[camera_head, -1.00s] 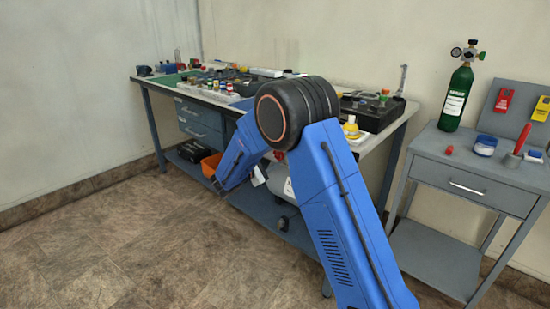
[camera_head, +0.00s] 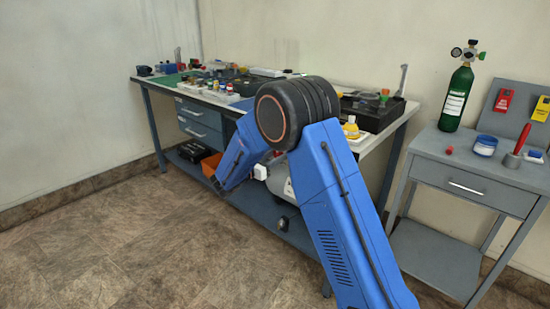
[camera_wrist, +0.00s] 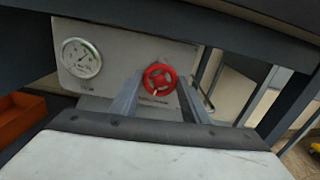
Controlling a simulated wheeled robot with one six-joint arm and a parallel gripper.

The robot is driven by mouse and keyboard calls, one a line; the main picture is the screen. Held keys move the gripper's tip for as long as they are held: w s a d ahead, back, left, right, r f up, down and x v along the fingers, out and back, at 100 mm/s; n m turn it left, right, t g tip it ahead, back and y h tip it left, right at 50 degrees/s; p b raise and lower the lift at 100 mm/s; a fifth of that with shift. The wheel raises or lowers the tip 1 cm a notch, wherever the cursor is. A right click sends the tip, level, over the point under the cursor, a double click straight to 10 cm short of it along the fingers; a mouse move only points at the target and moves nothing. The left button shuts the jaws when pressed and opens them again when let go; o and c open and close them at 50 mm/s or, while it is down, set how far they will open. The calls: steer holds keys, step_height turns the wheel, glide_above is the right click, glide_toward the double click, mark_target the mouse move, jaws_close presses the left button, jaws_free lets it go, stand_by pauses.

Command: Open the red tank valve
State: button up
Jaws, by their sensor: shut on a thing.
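The red tank valve (camera_wrist: 160,78) is a round spoked handwheel in front of a light grey panel. In the wrist view it sits between the two grey fingers of my gripper (camera_wrist: 160,84), which is shut on it. The exact contact at the fingertips is hard to make out. A round white dial gauge (camera_wrist: 81,58) is left of the valve. In the head view the grey tank (camera_head: 279,183) shows on the shelf under the long bench, partly behind my blue arm. The valve and my fingertips are hidden there.
The bench top (camera_wrist: 250,22) hangs close above my gripper, and a bench leg (camera_wrist: 277,100) stands to the right. An orange bin (camera_wrist: 20,117) is at the left. A side table (camera_head: 465,170) with a green cylinder (camera_head: 456,98) stands right. The floor at the front left is clear.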

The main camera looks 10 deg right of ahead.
steer(key=shift+f+n, duration=0.1)
steer(key=shift+n, duration=1)
steer(key=o, duration=1)
steer(key=shift+o, duration=0.2)
steer(key=v, duration=1.7)
steer(key=shift+s+a, duration=0.15)
steer(key=shift+a, duration=0.05)
